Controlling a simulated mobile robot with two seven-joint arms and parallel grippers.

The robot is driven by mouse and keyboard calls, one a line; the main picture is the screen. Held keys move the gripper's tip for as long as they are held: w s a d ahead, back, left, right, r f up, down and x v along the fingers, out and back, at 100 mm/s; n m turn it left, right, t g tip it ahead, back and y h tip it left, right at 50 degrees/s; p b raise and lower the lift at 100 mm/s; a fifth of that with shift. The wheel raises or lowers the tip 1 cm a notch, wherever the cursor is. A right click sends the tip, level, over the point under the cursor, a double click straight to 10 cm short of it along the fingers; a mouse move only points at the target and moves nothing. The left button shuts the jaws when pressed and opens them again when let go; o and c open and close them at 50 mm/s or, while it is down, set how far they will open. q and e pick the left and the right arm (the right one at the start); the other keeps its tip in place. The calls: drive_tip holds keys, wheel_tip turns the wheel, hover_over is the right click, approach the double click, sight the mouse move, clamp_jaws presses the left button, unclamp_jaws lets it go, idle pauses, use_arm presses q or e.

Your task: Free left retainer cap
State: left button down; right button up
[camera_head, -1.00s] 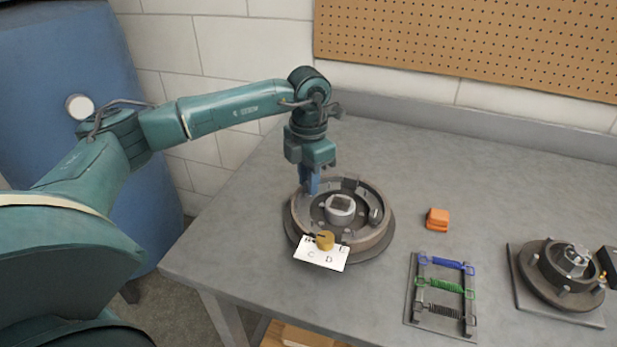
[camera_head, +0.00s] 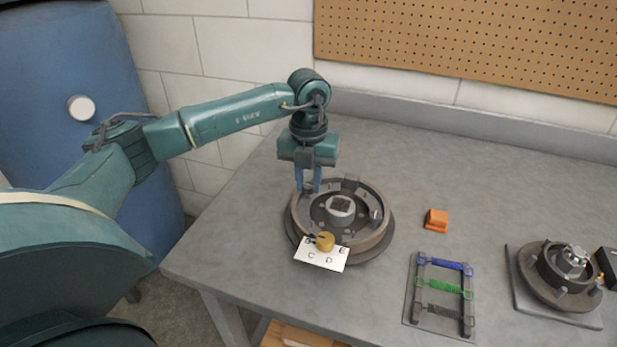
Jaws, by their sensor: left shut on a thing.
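A round brake drum assembly (camera_head: 376,238) sits on the grey bench with a grey hub (camera_head: 340,207) at its centre. My left gripper (camera_head: 308,188) points down at the left inner side of the drum. Its blue fingers are shut on a small dark part (camera_head: 308,190), which looks like the left retainer cap. The part is small, and I cannot tell whether it is still seated. My right gripper is not in view.
A white lettered card (camera_head: 321,257) with a brass knob (camera_head: 325,241) is at the drum's front. An orange block (camera_head: 436,220), a rack of coloured springs (camera_head: 440,290) and a second hub assembly (camera_head: 560,275) stand to the right. The bench behind the drum is clear.

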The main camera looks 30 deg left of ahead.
sight(309, 184)
use_arm(q)
drive_tip(key=shift+n, duration=0.3)
drive_tip(key=shift+w, duration=0.1)
drive_tip(key=c, duration=1.3)
unclamp_jaws()
drive_tip(key=shift+o, duration=0.2)
wheel_tip(309, 184, up, 13)
drive_tip(key=shift+r, duration=0.1)
